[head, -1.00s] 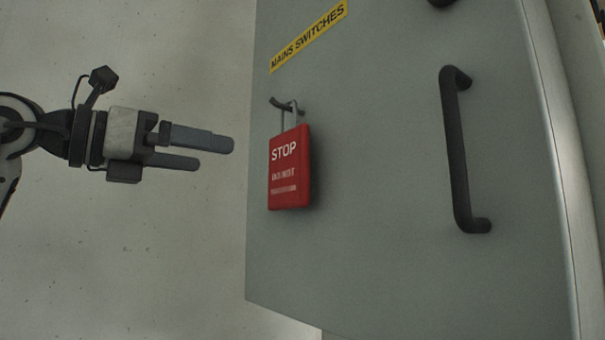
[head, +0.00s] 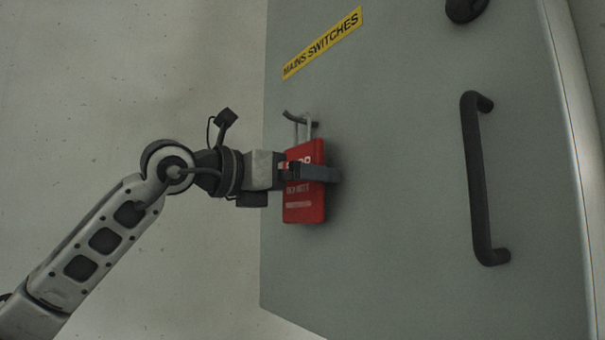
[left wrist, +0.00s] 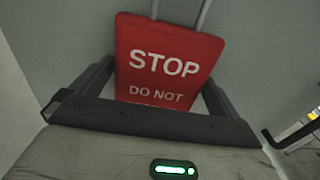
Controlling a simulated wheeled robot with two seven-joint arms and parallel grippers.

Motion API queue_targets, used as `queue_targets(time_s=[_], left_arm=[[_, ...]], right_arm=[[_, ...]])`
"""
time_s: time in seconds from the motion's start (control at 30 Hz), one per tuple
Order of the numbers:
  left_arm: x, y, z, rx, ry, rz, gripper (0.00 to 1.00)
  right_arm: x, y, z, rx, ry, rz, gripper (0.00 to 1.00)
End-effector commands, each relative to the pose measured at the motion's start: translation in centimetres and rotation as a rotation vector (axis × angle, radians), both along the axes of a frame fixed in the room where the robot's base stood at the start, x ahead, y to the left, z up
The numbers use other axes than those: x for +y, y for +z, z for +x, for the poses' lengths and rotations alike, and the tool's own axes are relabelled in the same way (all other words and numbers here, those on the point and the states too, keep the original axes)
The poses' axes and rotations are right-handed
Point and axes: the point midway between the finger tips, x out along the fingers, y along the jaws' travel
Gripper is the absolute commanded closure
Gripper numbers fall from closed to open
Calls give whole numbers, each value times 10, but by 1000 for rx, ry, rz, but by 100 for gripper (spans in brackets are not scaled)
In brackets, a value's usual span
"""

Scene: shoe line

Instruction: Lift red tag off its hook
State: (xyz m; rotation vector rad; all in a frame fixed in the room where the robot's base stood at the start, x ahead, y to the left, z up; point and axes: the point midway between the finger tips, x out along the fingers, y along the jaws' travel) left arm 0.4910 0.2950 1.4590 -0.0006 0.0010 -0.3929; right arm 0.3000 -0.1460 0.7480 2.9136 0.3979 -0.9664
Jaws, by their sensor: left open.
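The red tag (head: 304,207), with white STOP lettering, hangs by its metal shackle on a dark hook (head: 299,118) on the grey cabinet door. My left gripper (head: 318,173) reaches in from the left, with a finger across the front of the tag in the head view. In the left wrist view the red tag (left wrist: 166,62) lies between the two spread fingers (left wrist: 155,90). The jaws are open around it, and I cannot tell whether either finger touches it. The tag's lower part is hidden behind the gripper there. My right gripper is not in view.
The grey cabinet door (head: 390,240) fills the right side. A dark bar handle (head: 477,180) stands out from it, right of the tag. A yellow MAINS SWITCHES label (head: 322,43) is above, and a dark knob (head: 466,9) is at the top. The door below the tag is clear.

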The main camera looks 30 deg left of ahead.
Motion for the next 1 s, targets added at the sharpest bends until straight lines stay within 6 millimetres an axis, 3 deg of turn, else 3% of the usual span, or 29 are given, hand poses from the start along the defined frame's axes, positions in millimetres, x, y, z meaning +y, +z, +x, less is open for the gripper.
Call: queue_targets(time_s=[0.27, 0.4, 0.73, 0.93, 1.0], left_arm=[[-2, -1, 4, 0, 0, 0, 0], [-1, -1, 4, 0, 0, 0, 34], [-1, 1, 4, -2, 0, -1, 33], [-3, 17, 4, -4, -2, -2, 33], [4, 14, -8, -4, 2, -1, 33]], right_arm=[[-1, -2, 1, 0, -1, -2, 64], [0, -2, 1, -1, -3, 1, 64], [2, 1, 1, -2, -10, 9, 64], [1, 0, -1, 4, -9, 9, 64], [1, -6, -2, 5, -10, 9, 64]])
